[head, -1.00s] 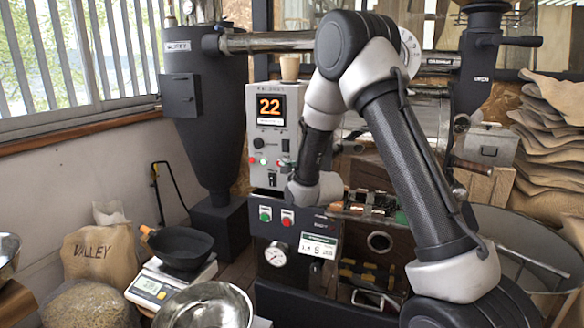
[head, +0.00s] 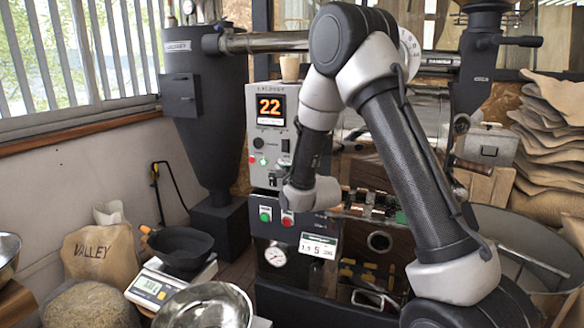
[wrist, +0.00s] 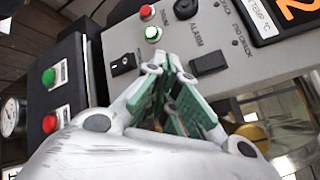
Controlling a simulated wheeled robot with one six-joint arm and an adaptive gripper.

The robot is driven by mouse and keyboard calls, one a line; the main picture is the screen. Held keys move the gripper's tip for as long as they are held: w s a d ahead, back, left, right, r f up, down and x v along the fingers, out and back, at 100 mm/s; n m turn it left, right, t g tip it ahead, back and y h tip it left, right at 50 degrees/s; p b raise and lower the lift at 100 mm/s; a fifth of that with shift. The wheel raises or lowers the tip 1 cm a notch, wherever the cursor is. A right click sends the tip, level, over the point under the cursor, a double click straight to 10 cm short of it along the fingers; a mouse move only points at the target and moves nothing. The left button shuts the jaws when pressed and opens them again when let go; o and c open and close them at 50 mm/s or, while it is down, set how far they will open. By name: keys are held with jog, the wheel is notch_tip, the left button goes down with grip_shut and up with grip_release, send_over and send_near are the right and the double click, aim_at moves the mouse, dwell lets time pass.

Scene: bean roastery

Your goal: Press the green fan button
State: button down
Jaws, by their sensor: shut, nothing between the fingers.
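Two green buttons are in view, and I cannot read which one is marked for the fan. One small lit green button (head: 264,161) is on the upright grey control panel (head: 258,110); it also shows in the wrist view (wrist: 153,33). A larger green button (head: 265,213) is on the dark lower front, left of a red one (head: 288,218); it shows in the wrist view too (wrist: 53,74). My gripper (wrist: 168,62) is shut and empty. Its fingertips are close to the grey panel, just below the small green button in the wrist view. Whether they touch is unclear.
The grey panel also has a small red button (wrist: 147,11), a black knob (wrist: 186,9), a dark switch (wrist: 123,65) and an orange display (head: 270,107). A pressure gauge (head: 276,255) sits below the larger buttons. A scale (head: 154,287) and steel bowl (head: 205,308) stand in front.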

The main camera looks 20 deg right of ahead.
jog(key=s+a, duration=0.2)
jog(key=s, duration=0.1)
jog(key=shift+w, duration=0.1)
dwell(0.6)
